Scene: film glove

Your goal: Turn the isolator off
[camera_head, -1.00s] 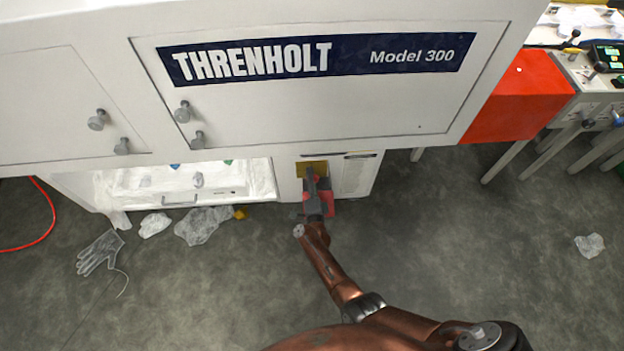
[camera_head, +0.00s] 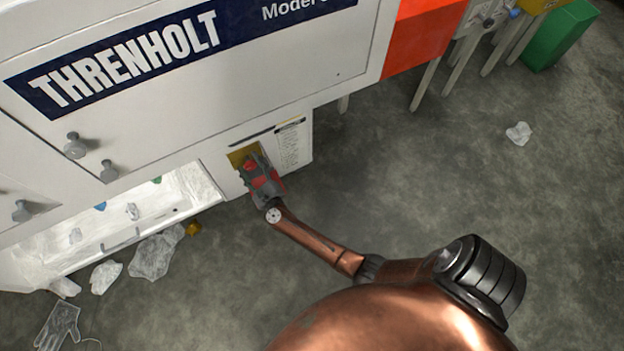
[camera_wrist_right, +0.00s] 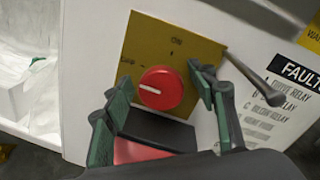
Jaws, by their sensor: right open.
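The isolator is a round red knob (camera_wrist_right: 161,88) with a white mark, on a yellow plate (camera_wrist_right: 190,48) on the white cabinet's front. In the right wrist view the mark points left, and "ON" is printed above the knob. A small label at the plate's left is too blurred to read surely. My right gripper (camera_wrist_right: 158,92) is open, its green-padded fingers on either side of the knob; I cannot tell whether they touch it. In the head view my right gripper (camera_head: 255,170) covers part of the yellow plate (camera_head: 240,155). My left gripper is out of view.
A grey lever (camera_wrist_right: 255,80) juts out right of the plate, close to the right finger. The THRENHOLT cabinet (camera_head: 230,95) overhangs the panel. Crumpled film (camera_head: 155,255) and a glove (camera_head: 58,325) lie on the floor at left. The floor at right is mostly clear.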

